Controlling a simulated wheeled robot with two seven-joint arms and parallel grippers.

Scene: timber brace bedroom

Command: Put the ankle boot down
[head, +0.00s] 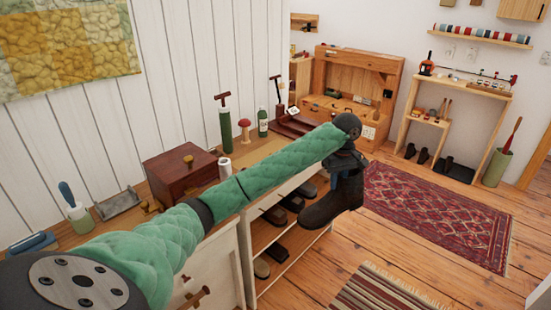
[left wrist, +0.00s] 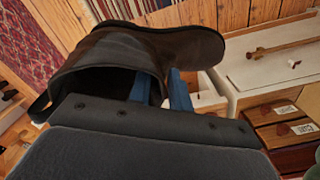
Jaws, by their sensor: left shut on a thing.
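The dark ankle boot (head: 336,203) hangs from my left gripper (head: 341,168) at the end of the green-sleeved arm, in front of the long bench. In the left wrist view the boot (left wrist: 140,52) has its wide opening facing me and its toe pointing right. The blue fingers of my left gripper (left wrist: 161,86) are shut on its shaft wall, one finger inside the opening. The boot appears held in the air, clear of the floor; its exact height is hard to tell. My right gripper is in neither view.
The bench top (head: 262,150) holds a dark wooden box (head: 181,168), a green bottle (head: 263,121) and several tools. Shoes fill the shelves beneath. A red patterned rug (head: 440,212) and a striped rug (head: 385,291) lie on the floor, with bare boards between.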

